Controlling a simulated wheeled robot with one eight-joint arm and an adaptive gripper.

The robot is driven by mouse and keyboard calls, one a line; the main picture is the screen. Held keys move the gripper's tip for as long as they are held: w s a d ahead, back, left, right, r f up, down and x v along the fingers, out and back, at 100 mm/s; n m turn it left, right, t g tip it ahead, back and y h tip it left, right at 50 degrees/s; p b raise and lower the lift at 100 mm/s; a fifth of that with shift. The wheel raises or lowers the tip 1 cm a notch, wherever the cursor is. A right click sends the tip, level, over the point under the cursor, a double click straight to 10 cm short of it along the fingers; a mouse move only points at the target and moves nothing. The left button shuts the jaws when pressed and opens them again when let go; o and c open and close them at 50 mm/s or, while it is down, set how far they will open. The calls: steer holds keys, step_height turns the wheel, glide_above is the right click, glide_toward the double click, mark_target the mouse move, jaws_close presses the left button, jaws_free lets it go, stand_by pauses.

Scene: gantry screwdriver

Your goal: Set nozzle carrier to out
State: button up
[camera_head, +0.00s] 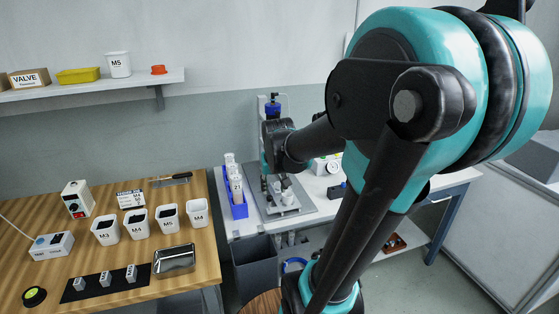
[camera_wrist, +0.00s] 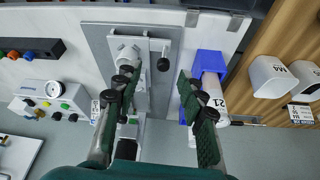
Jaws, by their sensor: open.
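The gantry screwdriver stands on a grey base plate (camera_head: 310,205) on the white bench, with a blue part (camera_head: 273,108) at its top. My arm hides part of it in the head view. In the wrist view, its plate (camera_wrist: 98,40) carries a pale round part (camera_wrist: 127,50) and a small lever with a black knob (camera_wrist: 163,65). I cannot tell for sure which part is the nozzle carrier. My gripper (camera_wrist: 159,76) is open and empty, its fingers wide apart. The left finger overlaps the gantry in the wrist view, and the right finger overlaps the blue rack; contact cannot be told.
The blue rack (camera_head: 239,210) with white labelled bottles (camera_head: 233,172) stands left of the gantry. A grey bin (camera_head: 255,262) is below the bench edge. A wooden table (camera_head: 190,255) with white cups is at left. A gauge box (camera_wrist: 48,97) stands on the bench.

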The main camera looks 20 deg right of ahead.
steer(key=w+d+r+m+h, duration=0.1)
steer(key=w+d+r+m, duration=0.35)
steer(key=w+r, duration=0.95)
steer(key=shift+n, duration=0.95)
steer(key=x, duration=0.6)
steer(key=d+x, duration=0.1)
steer(key=x, duration=0.4)
steer(key=d+x, duration=0.1)
steer(key=x, duration=0.5)
steer(key=shift+f, duration=0.25)
jaws_close()
steer(key=shift+d, duration=0.1)
